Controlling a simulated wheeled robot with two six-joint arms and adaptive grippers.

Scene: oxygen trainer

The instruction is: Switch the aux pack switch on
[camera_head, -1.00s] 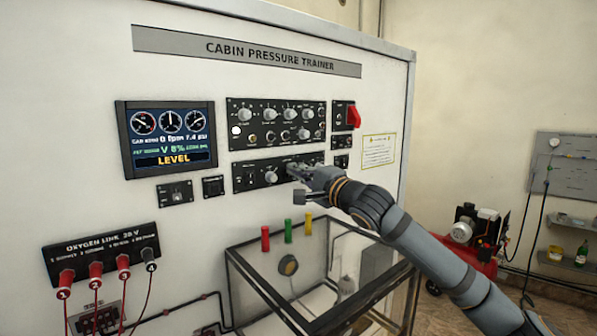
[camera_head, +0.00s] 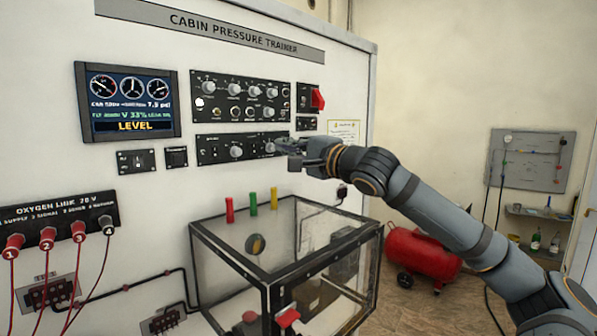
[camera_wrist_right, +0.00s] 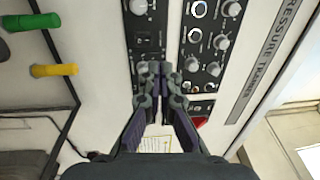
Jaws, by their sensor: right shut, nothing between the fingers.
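The lower black control panel (camera_head: 222,139) on the white trainer front has small toggles at its left and knobs along it. Its labels are too small to read, so I cannot tell which control is the aux pack switch. My right gripper (camera_head: 279,147) is shut and empty at the right end of this panel and hides part of it. Whether the fingertips touch the panel I cannot tell. In the right wrist view the closed fingertips (camera_wrist_right: 153,72) lie over the panel strip, below a round knob (camera_wrist_right: 138,7). My left gripper is out of view.
The upper knob panel (camera_head: 240,98) sits above, with a red switch cover (camera_head: 318,98) to its right. The display (camera_head: 127,101) reads LEVEL. A clear-walled case (camera_head: 265,290) stands below the gripper, with red, green and yellow pegs behind its top edge.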

